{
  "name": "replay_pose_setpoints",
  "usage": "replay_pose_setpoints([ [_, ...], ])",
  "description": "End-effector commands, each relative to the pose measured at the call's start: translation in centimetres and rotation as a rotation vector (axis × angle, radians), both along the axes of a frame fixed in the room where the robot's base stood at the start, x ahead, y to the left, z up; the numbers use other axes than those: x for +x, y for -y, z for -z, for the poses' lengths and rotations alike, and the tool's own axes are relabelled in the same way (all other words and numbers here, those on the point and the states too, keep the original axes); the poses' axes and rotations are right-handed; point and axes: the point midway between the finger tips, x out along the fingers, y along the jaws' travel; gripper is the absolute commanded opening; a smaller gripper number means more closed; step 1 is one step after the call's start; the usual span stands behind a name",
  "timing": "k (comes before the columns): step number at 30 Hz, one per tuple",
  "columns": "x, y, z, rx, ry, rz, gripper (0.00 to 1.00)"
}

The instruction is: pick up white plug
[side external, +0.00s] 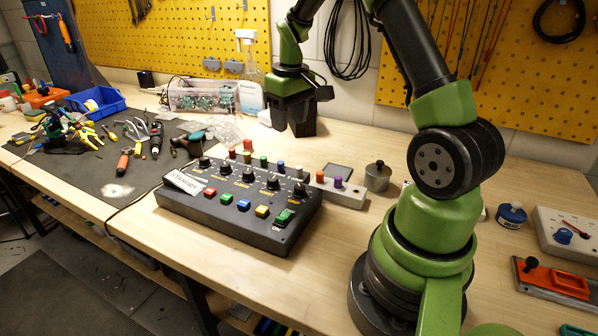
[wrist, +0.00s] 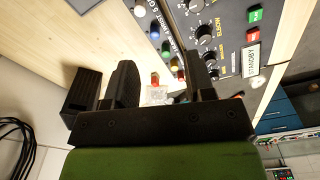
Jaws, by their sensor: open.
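A row of small coloured plugs stands in a light rack (side external: 350,194) behind the control panel. In the wrist view a pale plug (wrist: 139,10), apparently the same one, is at the top edge, beyond the blue plug. My gripper (side external: 287,118) hangs above and behind the rack, apart from the plugs. It is open, and nothing is held between its fingers (wrist: 163,70).
The black control panel (side external: 240,205) with knobs and buttons lies in front of the rack. A loose red plug (side external: 248,145) stands behind the row.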

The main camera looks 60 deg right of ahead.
Motion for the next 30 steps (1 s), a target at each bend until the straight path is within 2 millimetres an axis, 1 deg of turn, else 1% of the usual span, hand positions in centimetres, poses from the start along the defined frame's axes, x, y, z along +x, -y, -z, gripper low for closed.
replay_pose_setpoints([
  [1,-0.2,1.0,1.4,0.009,-0.024,0.001,0.49],
  [3,-0.3,1.9,2.7,0.015,-0.046,-0.004,0.49],
  [6,-0.5,2.5,3.9,0.02,-0.062,-0.012,0.49],
  [8,-0.6,2.7,4.6,0.021,-0.066,-0.014,0.49],
  [13,-0.6,2.7,7.2,0.022,-0.067,-0.014,0.49],
  [15,-0.6,2.7,8.0,0.021,-0.066,-0.014,0.49],
  [20,-0.6,2.7,9.2,0.022,-0.065,-0.012,0.49],
  [27,-0.9,3.0,12.8,0.022,-0.067,-0.012,0.49],
  [30,-0.8,3.0,13.6,0.021,-0.065,-0.013,0.49],
])
